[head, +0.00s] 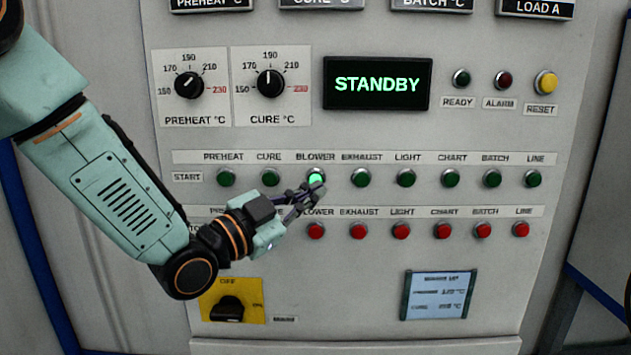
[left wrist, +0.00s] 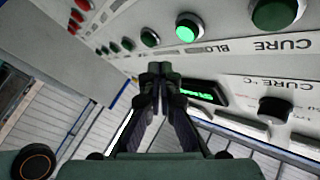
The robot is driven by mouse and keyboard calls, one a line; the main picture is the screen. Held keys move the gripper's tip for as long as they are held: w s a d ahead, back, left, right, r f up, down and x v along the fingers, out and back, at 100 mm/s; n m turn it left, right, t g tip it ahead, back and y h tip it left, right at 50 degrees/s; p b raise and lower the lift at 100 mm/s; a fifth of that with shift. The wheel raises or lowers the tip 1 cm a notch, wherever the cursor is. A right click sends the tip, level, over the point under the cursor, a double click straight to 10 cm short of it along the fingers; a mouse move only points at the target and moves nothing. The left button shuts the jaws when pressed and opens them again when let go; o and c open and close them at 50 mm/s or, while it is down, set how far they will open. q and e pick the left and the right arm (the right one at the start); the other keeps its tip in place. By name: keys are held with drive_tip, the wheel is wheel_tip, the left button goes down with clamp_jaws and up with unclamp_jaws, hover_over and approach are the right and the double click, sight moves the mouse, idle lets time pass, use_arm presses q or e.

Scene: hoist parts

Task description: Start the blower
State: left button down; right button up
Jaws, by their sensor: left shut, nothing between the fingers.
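The BLOWER start button (head: 316,177) is in the green START row of the grey panel and glows bright green, while its neighbours are dark green. It also shows lit in the left wrist view (left wrist: 188,27), beside a partly visible BLO label. My left gripper (head: 314,187) is shut and empty, its fingertips at the lower edge of this button in the head view. In the left wrist view the closed fingertips (left wrist: 160,70) appear apart from the button. The display (head: 377,84) reads STANDBY. My right gripper is out of view.
The CURE start button (head: 271,177) and EXHAUST start button (head: 362,177) flank it closely. A row of red buttons, including the one under BLOWER (head: 316,231), runs below. Two knobs, PREHEAT (head: 189,86) and CURE (head: 270,84), sit above. A yellow-plated switch (head: 232,302) is lower left.

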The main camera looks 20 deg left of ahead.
use_arm(q)
drive_tip(key=shift+s+d, duration=0.3)
drive_tip(key=shift+s, duration=0.65)
